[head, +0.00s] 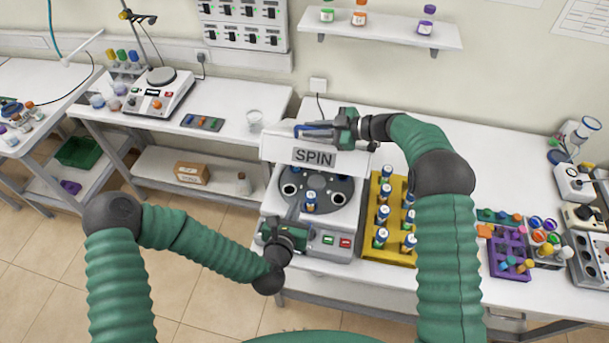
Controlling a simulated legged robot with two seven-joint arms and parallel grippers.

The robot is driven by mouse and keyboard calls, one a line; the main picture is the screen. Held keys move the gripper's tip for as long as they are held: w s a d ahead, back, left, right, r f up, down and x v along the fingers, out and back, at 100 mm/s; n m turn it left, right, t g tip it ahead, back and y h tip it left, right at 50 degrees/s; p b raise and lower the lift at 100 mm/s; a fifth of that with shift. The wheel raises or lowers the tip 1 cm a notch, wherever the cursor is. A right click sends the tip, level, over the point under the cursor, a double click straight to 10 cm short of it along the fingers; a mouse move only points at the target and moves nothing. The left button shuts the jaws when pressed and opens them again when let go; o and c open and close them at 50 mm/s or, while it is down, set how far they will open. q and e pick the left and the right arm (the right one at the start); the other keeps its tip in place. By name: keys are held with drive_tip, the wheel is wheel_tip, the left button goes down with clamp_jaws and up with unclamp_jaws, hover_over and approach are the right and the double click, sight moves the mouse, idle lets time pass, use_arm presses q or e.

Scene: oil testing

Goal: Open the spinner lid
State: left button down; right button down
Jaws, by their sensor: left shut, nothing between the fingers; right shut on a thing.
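The spinner (345,222) is a white machine in the middle of the head view. Its lid (315,158), a white panel marked SPIN, stands raised at the back. My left gripper (274,231) is shut and empty over the spinner's front left, beside the green and red buttons.
A yellow rack (372,228) of capped vials stands close to the spinner's right side, beside my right arm. A purple rack (508,262) is farther right. The table behind the yellow rack is clear.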

sight(307, 164)
use_arm(q)
drive_tip(key=w+d, duration=0.3)
drive_tip(key=w, duration=0.8)
drive_tip(key=shift+d+f, duration=0.15)
drive_tip(key=shift+d, duration=0.1)
drive_tip(key=shift+w+d+r, duration=0.1)
drive_tip(key=shift+w+r, duration=0.6)
drive_tip(key=shift+r, duration=0.25)
use_arm(e)
drive_tip(key=shift+f, duration=0.15)
use_arm(q)
drive_tip(key=shift+w+r, duration=0.15)
drive_tip(key=shift+r, duration=0.05)
use_arm(e)
drive_tip(key=shift+f, duration=0.15)
use_arm(q)
drive_tip(key=shift+d, duration=0.15)
use_arm(e)
drive_tip(key=c, duration=1.4)
unclamp_jaws()
drive_tip(key=shift+f, duration=0.1)
drive_tip(key=shift+c, duration=0.2)
